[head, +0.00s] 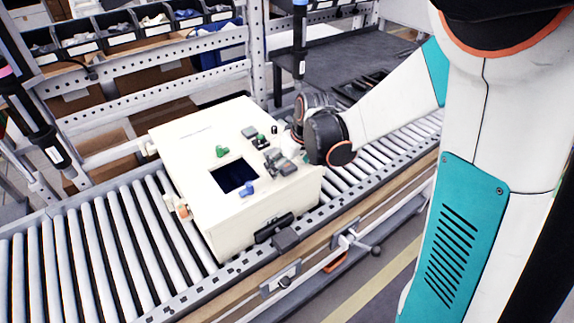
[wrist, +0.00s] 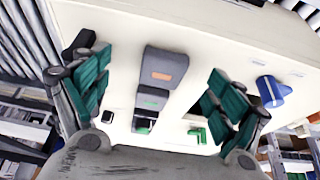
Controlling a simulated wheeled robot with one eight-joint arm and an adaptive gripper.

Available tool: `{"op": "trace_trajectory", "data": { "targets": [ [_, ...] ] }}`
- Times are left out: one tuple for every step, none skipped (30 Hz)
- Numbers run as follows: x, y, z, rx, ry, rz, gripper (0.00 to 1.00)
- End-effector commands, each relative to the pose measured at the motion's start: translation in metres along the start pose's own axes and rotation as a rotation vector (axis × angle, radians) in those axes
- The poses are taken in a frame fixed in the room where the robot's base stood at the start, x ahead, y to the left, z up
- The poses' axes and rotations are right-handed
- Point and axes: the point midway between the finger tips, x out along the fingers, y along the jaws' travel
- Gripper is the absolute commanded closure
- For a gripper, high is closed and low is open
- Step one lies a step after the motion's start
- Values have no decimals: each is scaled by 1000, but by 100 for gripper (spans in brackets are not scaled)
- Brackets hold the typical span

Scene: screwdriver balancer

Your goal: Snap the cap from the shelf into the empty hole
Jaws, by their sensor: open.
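A cream box (head: 190,165) stands on the roller conveyor, with a square dark opening (head: 232,176) in its top. My gripper (wrist: 158,85) is open over the box top, its green-padded fingers apart on either side of a grey block (wrist: 163,70) with an orange mark. I see no contact between the pads and this block. A smaller grey piece with a green mark (wrist: 151,98) lies just below it. I cannot tell which piece is the cap or which hole is empty.
A blue part (head: 247,188) and a green part (head: 222,151) sit by the opening. A shelf of dark bins (head: 115,40) with assorted parts is at the back left. A hanging screwdriver (head: 299,45) is behind the box. The rollers (head: 100,245) at left are clear.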

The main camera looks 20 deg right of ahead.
Motion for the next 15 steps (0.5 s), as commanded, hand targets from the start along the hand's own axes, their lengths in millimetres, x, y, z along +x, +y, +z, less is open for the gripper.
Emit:
{"op": "trace_trajectory", "data": {
  "targets": [
    [-8, 0, 0, 0, 0, 0, 12],
    [-13, 0, 1, 0, 0, 0, 12],
    [-19, 0, 1, 0, 0, 0, 12],
    [-25, 0, 1, 0, 0, 0, 12],
    [-30, 0, 1, 0, 0, 0, 12],
    [-36, -1, 1, 0, 0, 0, 12],
    [-41, -1, 1, 1, -1, 0, 12],
    [-46, -1, 1, 1, -1, -1, 12],
    [-53, -1, 1, 1, -1, -1, 12],
    [-58, -1, 1, 1, -1, -1, 12],
    [-63, -1, 1, 1, -1, -1, 12],
    [-69, 0, 1, 2, -1, -1, 12],
    [-74, -1, 2, 2, -1, -1, 12],
    [-78, -1, 2, 2, -1, -1, 12],
    [-83, 0, 1, 2, -1, -1, 12]
  ]
}}
